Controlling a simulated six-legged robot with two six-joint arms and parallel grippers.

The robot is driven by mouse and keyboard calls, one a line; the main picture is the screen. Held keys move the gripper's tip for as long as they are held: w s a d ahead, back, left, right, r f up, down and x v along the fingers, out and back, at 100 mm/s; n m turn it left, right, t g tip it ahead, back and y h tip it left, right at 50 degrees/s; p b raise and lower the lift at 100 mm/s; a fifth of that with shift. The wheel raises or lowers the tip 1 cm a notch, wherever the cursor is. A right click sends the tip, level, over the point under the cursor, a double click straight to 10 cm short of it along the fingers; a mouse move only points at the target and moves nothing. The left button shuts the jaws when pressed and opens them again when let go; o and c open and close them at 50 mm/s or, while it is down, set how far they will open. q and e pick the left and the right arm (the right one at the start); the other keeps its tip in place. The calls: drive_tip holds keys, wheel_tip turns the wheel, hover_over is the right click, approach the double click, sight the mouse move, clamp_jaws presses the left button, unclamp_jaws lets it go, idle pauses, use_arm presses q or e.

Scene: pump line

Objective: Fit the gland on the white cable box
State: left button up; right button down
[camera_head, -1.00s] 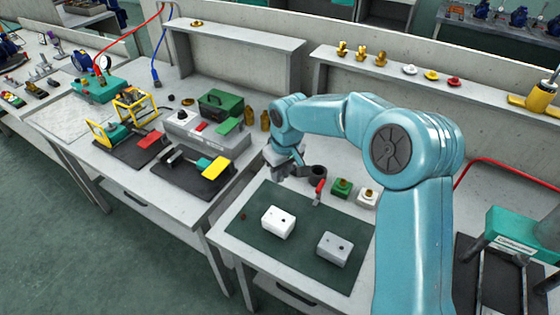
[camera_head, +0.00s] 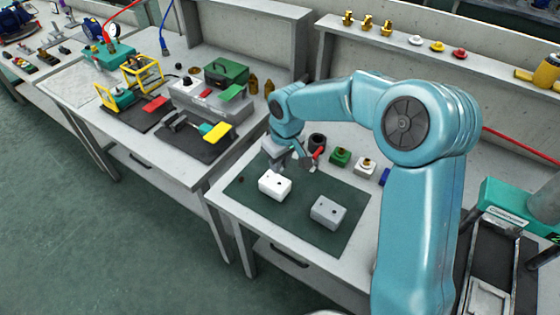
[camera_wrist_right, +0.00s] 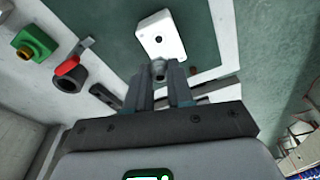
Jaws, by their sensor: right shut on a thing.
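The white cable box (camera_head: 274,185) lies on the dark green mat (camera_head: 288,222), with a small dark hole in its top. It also shows in the right wrist view (camera_wrist_right: 168,43), just beyond my fingertips. My right gripper (camera_wrist_right: 160,78) is shut on a small grey gland (camera_wrist_right: 158,69), whose dark opening shows between the fingertips. In the head view my right gripper (camera_head: 290,160) is just behind the white box. The gland is too small to make out there. I cannot tell whether it touches the box. My left gripper is not in view.
A grey box (camera_head: 325,211) lies right of the white one. Behind the mat stand a dark ring (camera_head: 317,141), a red-handled tool (camera_head: 318,153), a green block (camera_head: 340,157), a white block (camera_head: 366,165) and a blue block (camera_head: 385,177). The mat's front is clear.

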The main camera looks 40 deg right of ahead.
sight(281, 171)
wheel_tip(281, 171, down, 4)
drive_tip(key=shift+r+b, duration=0.1)
drive_tip(key=shift+b, duration=1.1)
drive_tip(key=shift+f+b, duration=0.45)
drive_tip(key=shift+f, duration=0.1)
drive_tip(key=shift+f, duration=0.25)
drive_tip(key=c, duration=0.9)
unclamp_jaws()
drive_tip(key=shift+r, duration=0.15)
drive_tip(key=shift+s+r+p, duration=0.15)
drive_tip(key=shift+r+p, duration=0.45)
drive_tip(key=shift+r, duration=0.35)
drive_tip(key=shift+s+r+p, duration=0.2)
drive_tip(key=shift+r+p, duration=0.45)
drive_tip(key=shift+r, duration=0.35)
drive_tip(key=shift+s+r+p, duration=0.15)
drive_tip(key=shift+r+p, duration=0.45)
drive_tip(key=shift+r, duration=0.35)
